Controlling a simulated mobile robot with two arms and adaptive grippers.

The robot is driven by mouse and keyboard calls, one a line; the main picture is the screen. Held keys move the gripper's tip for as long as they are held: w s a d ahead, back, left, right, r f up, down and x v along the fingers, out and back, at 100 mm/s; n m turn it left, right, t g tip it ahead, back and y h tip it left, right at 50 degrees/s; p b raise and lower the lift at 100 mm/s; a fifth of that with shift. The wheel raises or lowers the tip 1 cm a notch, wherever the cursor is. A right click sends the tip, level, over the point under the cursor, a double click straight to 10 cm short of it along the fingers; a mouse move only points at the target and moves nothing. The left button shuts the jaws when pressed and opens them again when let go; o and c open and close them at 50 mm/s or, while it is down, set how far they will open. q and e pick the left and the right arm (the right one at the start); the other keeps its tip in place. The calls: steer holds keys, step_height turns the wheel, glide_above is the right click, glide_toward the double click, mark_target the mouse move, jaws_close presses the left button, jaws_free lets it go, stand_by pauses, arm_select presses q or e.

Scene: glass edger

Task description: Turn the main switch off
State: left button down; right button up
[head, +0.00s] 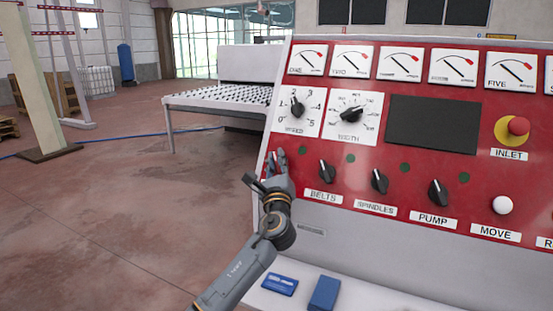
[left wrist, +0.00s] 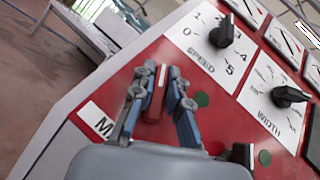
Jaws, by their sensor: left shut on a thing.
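The main switch (left wrist: 156,100) is a red knob with a white mark on the red panel. It shows in the left wrist view above a white label (left wrist: 103,119) of which only "MA" is readable. My left gripper (left wrist: 162,84) is shut on the switch, with one finger on each side of it. In the head view my left gripper (head: 277,163) is at the left edge of the control panel (head: 395,168) and mostly hides the switch. My right gripper is in neither view.
The BELTS knob (head: 327,172) is just right of my left gripper. The SPEED knob (head: 297,107) and WIDTH knob (head: 352,115) are above. Blue boxes (head: 324,293) lie on the ledge below. Open floor (head: 110,200) is to the left.

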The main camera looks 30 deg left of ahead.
arm_select(q)
steer(key=shift+w+d+f, duration=0.1)
steer(key=shift+f, duration=0.3)
steer(key=c, duration=1.3)
jaws_free()
steer(key=shift+r, duration=0.1)
steer(key=v, duration=1.2)
steer(key=shift+d, duration=0.1)
